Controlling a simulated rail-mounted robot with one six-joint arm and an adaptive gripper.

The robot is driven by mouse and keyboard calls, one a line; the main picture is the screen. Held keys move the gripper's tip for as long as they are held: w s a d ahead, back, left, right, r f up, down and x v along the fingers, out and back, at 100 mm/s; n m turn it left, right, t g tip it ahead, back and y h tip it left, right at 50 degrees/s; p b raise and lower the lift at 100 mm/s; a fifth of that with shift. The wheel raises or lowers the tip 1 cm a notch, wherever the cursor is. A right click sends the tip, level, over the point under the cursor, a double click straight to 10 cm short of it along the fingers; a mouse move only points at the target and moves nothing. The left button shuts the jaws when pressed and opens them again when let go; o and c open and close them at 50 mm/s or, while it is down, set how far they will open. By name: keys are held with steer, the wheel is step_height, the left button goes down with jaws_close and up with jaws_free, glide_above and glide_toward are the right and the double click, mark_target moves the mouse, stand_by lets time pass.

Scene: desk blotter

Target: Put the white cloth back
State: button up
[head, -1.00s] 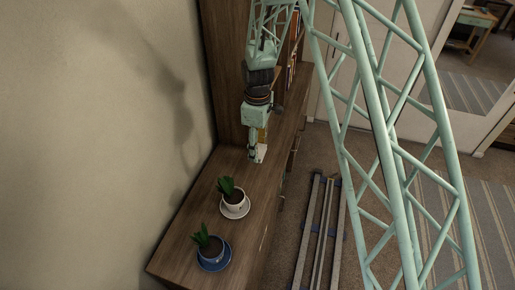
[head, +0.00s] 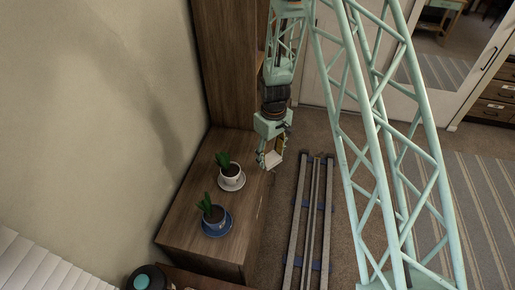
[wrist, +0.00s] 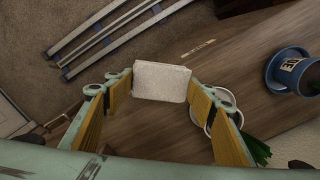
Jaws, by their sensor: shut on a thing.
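The white cloth (wrist: 160,82) is a small folded pad between the two fingertips of my gripper (wrist: 160,88) in the wrist view. My gripper is shut on it. In the head view my gripper (head: 270,162) hangs by the right edge of the wooden cabinet top, right of the white pot, and the cloth (head: 273,159) shows pale between its fingers. The cloth looks held above the cabinet top, though its exact height cannot be told.
A plant in a white pot (head: 230,170) and one in a blue pot (head: 213,214) stand on saucers on the cabinet top (head: 180,232). Rails (head: 308,225) run along the floor at right. A dark rounded object (head: 147,278) shows at the bottom edge.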

steer(key=s+d+f+m+b, duration=0.2)
steer(key=d+f+b, duration=0.3)
steer(key=f, duration=0.4)
steer(key=s+d+f+m+b, duration=0.3)
steer(key=d+f+m+b, duration=0.1)
steer(key=f, duration=0.5)
steer(key=shift+d+f+m+b, duration=0.3)
steer(key=shift+m+b, duration=0.2)
steer(key=shift+b, duration=0.8)
steer(key=shift+s, duration=0.1)
